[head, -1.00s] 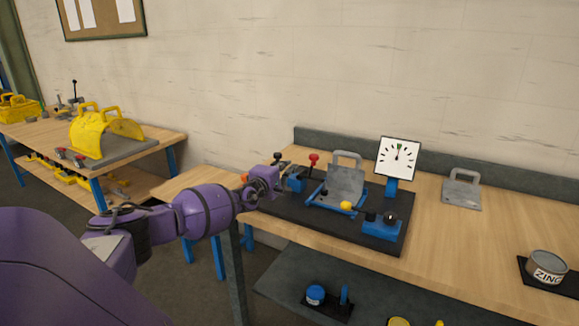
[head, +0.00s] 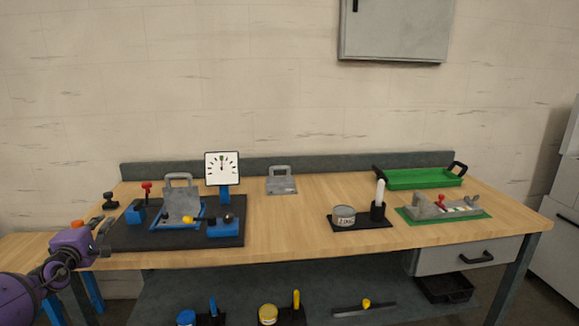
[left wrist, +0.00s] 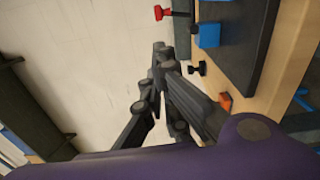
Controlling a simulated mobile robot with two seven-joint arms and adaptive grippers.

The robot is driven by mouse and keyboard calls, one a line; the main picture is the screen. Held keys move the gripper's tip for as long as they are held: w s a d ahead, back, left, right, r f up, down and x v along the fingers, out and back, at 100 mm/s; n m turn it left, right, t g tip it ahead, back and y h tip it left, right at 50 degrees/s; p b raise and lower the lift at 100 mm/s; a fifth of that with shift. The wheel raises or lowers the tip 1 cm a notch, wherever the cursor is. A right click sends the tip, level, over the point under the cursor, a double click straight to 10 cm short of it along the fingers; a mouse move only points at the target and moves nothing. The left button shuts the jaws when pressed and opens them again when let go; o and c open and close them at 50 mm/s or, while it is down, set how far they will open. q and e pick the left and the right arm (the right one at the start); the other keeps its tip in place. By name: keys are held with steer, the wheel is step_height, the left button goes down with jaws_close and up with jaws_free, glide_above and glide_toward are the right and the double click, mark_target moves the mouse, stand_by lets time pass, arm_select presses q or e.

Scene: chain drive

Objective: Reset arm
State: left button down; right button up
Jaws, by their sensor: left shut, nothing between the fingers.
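My left gripper (head: 104,232) is at the left end of the workbench, beside the black board (head: 125,238). It is empty, and in the left wrist view its dark fingers (left wrist: 160,56) are closed together. The left wrist view shows the red knob (left wrist: 161,12) and a black knob (left wrist: 197,68) beyond the fingers. My right gripper is not in view.
To the right are the zinc tin (head: 344,216), a green tray (head: 420,179) and a green mat with a grey fixture (head: 440,208). The middle bench front is clear. A shelf below holds several small items.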

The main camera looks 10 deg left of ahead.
arm_select(q)
steer(key=d+f+n+h, duration=0.1)
steer(key=d+f+n, duration=0.85)
steer(key=n, duration=0.65)
steer(key=s+d+f+n+g+h+p, duration=0.1)
steer(key=s+d+f+n+g+h, duration=0.25)
steer(key=s+d+f+n, duration=1.25)
steer(key=s+d+f+n+g+h+p, duration=0.1)
steer(key=s+d+f+n+g, duration=0.35)
steer(key=s+d+n, duration=0.9)
steer(key=s+d+f+n, duration=0.2)
steer(key=s, duration=0.9)
steer(key=s+d+f+n+p, duration=0.1)
steer(key=s+d+f+n, duration=0.1)
steer(key=s, duration=0.9)
steer(key=shift+s+d+f+g+y, duration=0.35)
steer(key=shift+d+f+g, duration=0.05)
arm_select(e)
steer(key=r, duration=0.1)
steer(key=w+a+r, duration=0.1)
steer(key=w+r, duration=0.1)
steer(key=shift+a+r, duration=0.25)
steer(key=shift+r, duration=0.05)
